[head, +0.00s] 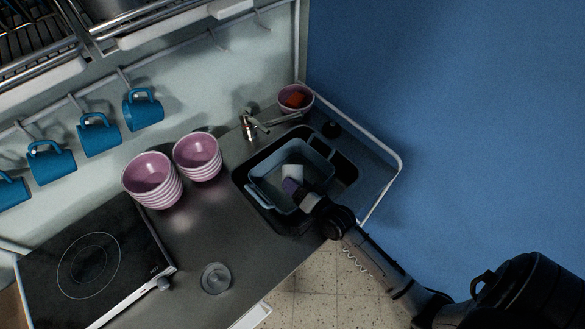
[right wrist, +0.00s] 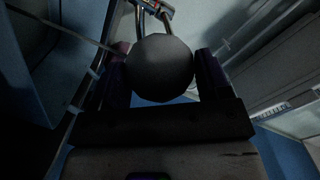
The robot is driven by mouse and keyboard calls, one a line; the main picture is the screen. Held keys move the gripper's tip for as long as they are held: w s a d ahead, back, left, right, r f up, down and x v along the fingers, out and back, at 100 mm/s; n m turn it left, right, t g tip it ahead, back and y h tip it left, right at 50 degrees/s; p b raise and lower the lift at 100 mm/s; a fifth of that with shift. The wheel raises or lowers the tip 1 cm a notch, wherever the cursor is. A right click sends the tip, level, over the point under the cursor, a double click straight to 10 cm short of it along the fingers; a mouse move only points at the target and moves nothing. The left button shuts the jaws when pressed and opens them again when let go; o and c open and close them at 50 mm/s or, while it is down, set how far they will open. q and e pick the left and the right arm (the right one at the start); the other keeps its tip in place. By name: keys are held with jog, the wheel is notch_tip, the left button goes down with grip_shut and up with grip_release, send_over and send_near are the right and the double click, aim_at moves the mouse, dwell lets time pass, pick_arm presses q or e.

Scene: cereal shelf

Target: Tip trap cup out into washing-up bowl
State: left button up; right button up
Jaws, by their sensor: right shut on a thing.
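The washing-up bowl (head: 263,192) is a blue-grey rectangular tub sitting in the dark sink. My right gripper (head: 291,185) reaches over it from the lower right, with its purple fingertips above the bowl. In the right wrist view, a dark grey round face of the held cup (right wrist: 160,68) fills the gap between the fingers. Its opening and any contents are hidden. My left gripper is not in view.
A tap (head: 249,126) stands behind the sink. A pink bowl with something orange-red (head: 296,98) is at the back corner, and a rail (head: 385,145) edges the right side. Stacked pink bowls (head: 152,178), a glass (head: 215,278) and a hob (head: 90,265) are to the left.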

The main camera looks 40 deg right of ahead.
jog(key=shift+f, duration=0.1)
jog(key=shift+f+m+g+p, duration=0.1)
jog(key=shift+m+g+p, duration=0.2)
jog(key=shift+g+p, duration=0.1)
dwell(0.3)
jog(key=shift+d+f+g+p, duration=0.1)
jog(key=shift+g+p, duration=0.2)
jog(key=shift+p, duration=0.05)
dwell(0.3)
